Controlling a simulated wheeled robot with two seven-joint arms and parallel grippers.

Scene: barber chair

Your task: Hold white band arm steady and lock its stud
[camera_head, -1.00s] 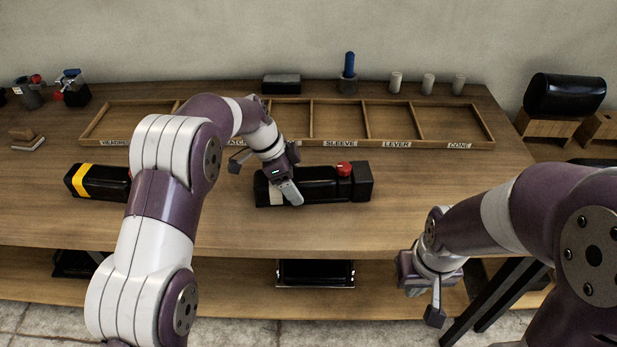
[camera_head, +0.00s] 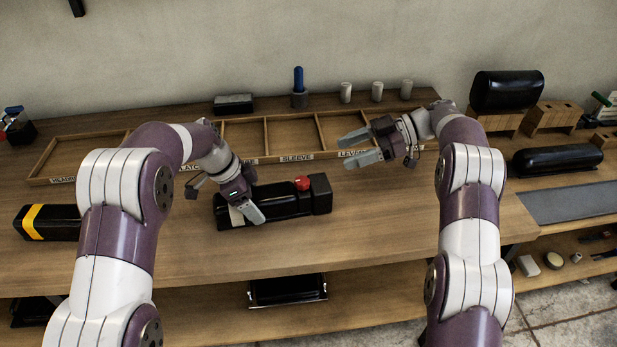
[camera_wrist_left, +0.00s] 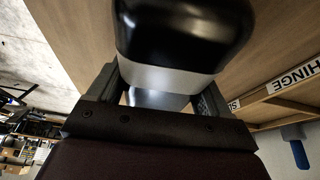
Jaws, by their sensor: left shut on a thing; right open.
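The white band arm (camera_head: 281,203) is a black padded bar lying on the workbench, with a white band (camera_head: 236,216) near its left end and a red stud (camera_head: 302,184) on top near its right end. My left gripper (camera_head: 249,209) is shut on the white band arm at the band. In the left wrist view the black pad and white band (camera_wrist_left: 165,80) sit between the two fingers. My right gripper (camera_head: 357,147) is open and empty, raised over the right part of the divided tray, to the right of and beyond the stud.
A divided wooden tray (camera_head: 276,160) with labelled compartments lies behind the arm. A yellow-banded black arm (camera_head: 58,222) lies at the left. A blue-handled tool (camera_head: 298,82) in a holder and several grey cylinders (camera_head: 346,92) stand at the back. Bench in front is clear.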

